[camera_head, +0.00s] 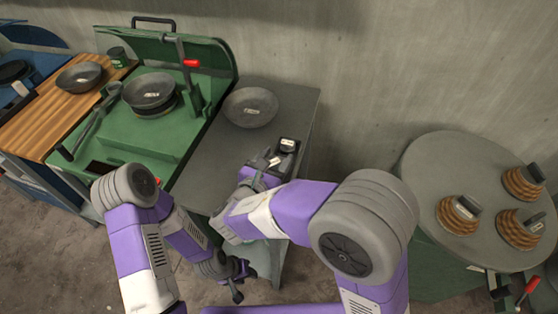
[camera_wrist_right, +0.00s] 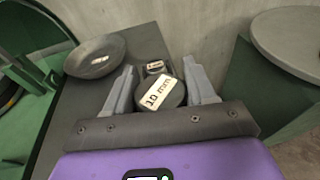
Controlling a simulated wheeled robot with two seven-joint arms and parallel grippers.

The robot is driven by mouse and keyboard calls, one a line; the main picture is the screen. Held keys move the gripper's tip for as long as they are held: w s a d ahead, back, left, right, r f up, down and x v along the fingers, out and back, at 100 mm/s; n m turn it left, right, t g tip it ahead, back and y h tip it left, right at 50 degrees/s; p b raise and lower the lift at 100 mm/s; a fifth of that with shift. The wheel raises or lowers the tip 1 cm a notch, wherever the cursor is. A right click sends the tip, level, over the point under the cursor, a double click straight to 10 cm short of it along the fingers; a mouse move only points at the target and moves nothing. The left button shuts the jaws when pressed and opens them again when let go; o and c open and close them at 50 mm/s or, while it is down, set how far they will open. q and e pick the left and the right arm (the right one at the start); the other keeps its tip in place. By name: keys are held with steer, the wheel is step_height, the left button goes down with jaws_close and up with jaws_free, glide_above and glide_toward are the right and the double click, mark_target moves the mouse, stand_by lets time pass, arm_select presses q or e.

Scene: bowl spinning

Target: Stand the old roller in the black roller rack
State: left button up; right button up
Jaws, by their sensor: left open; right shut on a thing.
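My right gripper (camera_head: 268,160) is above the grey side table and shut on a dark round roller (camera_wrist_right: 174,93), whose pale label reads "10 mm". The roller is between the two fingers in the right wrist view. Just beyond it is a small black piece with a pale label (camera_wrist_right: 154,67), which also shows in the head view (camera_head: 288,144); it looks like the black rack, but I cannot tell if it holds a roller. I cannot tell whether the held roller touches it. My left gripper (camera_head: 238,284) is open and low, in front of the table, away from these things.
A grey bowl (camera_head: 250,107) with a label sits on the side table (camera_head: 296,101). Left is a green machine (camera_head: 151,133) with another bowl (camera_head: 149,90) and a red-handled lever (camera_head: 190,64). A round table (camera_head: 425,170) at right carries three brown ribbed pieces (camera_head: 458,217).

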step_height(320, 180, down, 5)
steer(key=shift+s+a+f+b, duration=0.1)
steer(key=shift+s+f+b, duration=0.05)
steer(key=shift+b, duration=0.95)
steer(key=shift+f+b, duration=0.75)
steer(key=shift+f, duration=1.3)
steer(key=shift+f, duration=0.1)
steer(key=shift+f, duration=0.15)
steer(key=o, duration=1.5)
steer(key=shift+c, duration=0.2)
